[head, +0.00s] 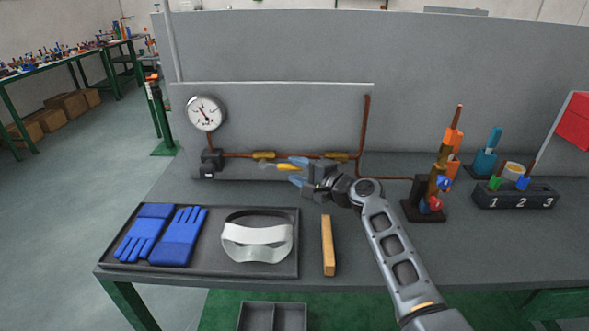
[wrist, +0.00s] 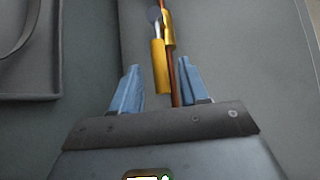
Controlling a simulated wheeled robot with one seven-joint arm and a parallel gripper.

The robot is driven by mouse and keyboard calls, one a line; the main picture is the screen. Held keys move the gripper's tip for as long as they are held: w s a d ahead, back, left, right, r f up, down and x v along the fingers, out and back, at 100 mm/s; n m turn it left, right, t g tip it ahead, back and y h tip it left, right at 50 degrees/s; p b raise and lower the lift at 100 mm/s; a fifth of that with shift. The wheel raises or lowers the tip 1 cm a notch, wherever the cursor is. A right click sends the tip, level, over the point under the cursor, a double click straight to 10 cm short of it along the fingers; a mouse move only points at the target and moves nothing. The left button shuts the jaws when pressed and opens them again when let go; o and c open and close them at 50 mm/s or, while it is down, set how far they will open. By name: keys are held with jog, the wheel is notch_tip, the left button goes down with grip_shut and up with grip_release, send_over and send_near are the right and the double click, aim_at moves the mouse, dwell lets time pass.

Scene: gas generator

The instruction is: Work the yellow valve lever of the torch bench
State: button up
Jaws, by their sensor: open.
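The yellow valve lever (head: 281,166) sits by the copper pipe on the bench's back panel, left of my gripper. My gripper (head: 293,171) is open, its two blue fingers pointing left toward the lever. In the wrist view the lever's yellow handle (wrist: 158,66) lies between the two fingertips (wrist: 160,84), with gaps on both sides. The copper pipe (wrist: 174,85) also runs between the fingers in that view. My gripper and wrist cover part of the pipe in the head view.
A pressure gauge (head: 205,113) stands at the left of the pipe. A dark tray (head: 213,270) holds blue gloves (head: 178,236) and a white-banded visor (head: 257,243). A wooden bar (head: 328,245) lies beside it. A torch stand (head: 424,208) and a numbered block (head: 515,200) are at right.

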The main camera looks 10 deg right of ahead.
jog(key=shift+w+a+f, duration=0.1)
jog(key=shift+w+a, duration=0.2)
jog(key=shift+w, duration=0.25)
jog(key=shift+c, duration=0.2)
grip_shut()
